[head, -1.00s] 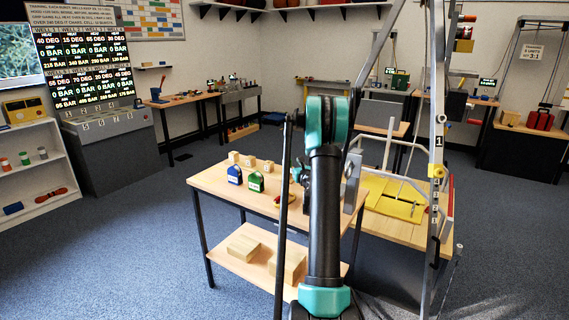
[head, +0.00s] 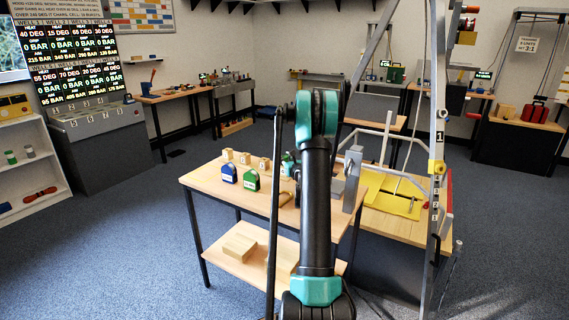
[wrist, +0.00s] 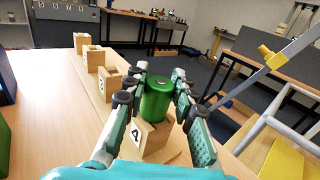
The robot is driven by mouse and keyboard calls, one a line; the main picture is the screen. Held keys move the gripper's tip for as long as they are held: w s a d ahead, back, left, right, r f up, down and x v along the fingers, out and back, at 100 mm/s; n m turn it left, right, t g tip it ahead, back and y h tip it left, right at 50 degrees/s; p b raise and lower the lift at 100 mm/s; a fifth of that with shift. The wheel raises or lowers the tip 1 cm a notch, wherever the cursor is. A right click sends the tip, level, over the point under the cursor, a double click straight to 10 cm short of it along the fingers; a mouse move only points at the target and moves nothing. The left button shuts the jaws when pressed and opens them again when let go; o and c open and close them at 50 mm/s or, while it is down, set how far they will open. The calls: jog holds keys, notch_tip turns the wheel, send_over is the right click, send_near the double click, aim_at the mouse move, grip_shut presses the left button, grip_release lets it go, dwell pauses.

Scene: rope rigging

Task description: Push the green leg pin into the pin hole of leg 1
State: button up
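The green leg pin, seen as a green cylinder (wrist: 157,99), sits between the fingers of my gripper (wrist: 160,76) in the wrist view. The fingers lie against both its sides, so the gripper looks shut on it. A wooden block labelled 4 (wrist: 153,141) is directly below the pin; whether the pin still rests in it is unclear. In the head view my gripper (head: 289,165) is over the table, partly hidden by my arm. Leg 1 (head: 439,137), a grey metal leg with a yellow collar (head: 436,167), stands to the right, apart from my gripper. Its pin hole is not clear.
Three more wooden blocks (head: 245,158) stand in a row on the table (head: 205,178). A blue weight-like object (head: 228,174) and a green one (head: 251,180) stand in front of them. A grey upright (head: 352,178) and a yellow panel (head: 390,195) lie toward the leg.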

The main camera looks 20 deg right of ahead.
grip_shut()
jog(key=shift+r, duration=0.1)
